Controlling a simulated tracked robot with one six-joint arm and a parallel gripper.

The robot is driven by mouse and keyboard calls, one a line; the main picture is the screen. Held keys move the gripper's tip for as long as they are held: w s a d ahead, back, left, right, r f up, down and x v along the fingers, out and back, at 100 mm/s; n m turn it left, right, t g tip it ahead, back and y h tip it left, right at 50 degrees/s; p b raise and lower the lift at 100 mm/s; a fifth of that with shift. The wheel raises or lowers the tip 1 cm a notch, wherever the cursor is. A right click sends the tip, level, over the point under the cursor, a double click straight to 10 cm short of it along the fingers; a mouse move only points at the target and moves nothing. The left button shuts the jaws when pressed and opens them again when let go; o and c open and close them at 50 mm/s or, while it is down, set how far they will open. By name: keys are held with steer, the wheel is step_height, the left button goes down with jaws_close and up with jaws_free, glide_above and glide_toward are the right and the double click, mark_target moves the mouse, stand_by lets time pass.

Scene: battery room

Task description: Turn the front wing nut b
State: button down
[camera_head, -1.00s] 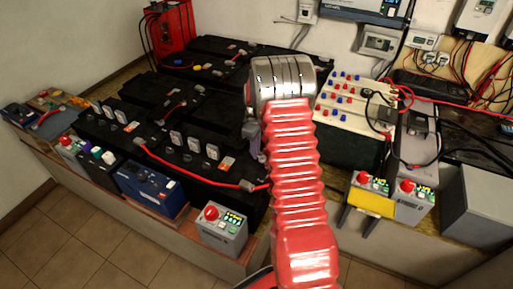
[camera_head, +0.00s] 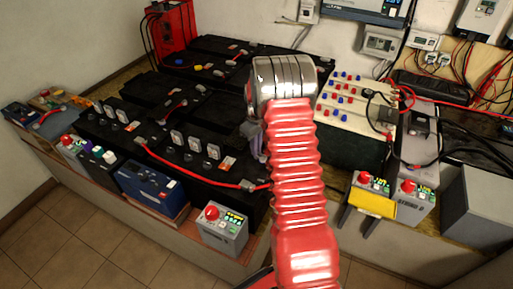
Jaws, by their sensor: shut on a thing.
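My gripper (camera_head: 259,154) shows only in part, just left of my red arm. It points down at the right end of the front black battery (camera_head: 190,170), near the end of a red cable (camera_head: 205,182). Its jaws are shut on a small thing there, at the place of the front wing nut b. The nut itself is too small and too covered by the jaws and arm to make out. My arm also hides the battery's right edge.
Upright pale plates (camera_head: 194,146) stand on the front battery, left of my gripper. A grey box with a red knob (camera_head: 222,227) stands at the shelf's front edge. A pale terminal board (camera_head: 345,98) is right of my arm. More black batteries (camera_head: 165,95) lie behind.

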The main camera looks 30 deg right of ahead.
steer(key=m, duration=0.7)
steer(key=shift+w+d+r, duration=0.1)
steer(key=m, duration=0.4)
steer(key=shift+m, duration=1.9)
steer(key=shift+w+a, duration=0.1)
steer(key=shift+a, duration=0.1)
steer(key=c, duration=2.1)
jaws_free()
steer(key=shift+o, duration=1.3)
steer(key=shift+d, duration=0.1)
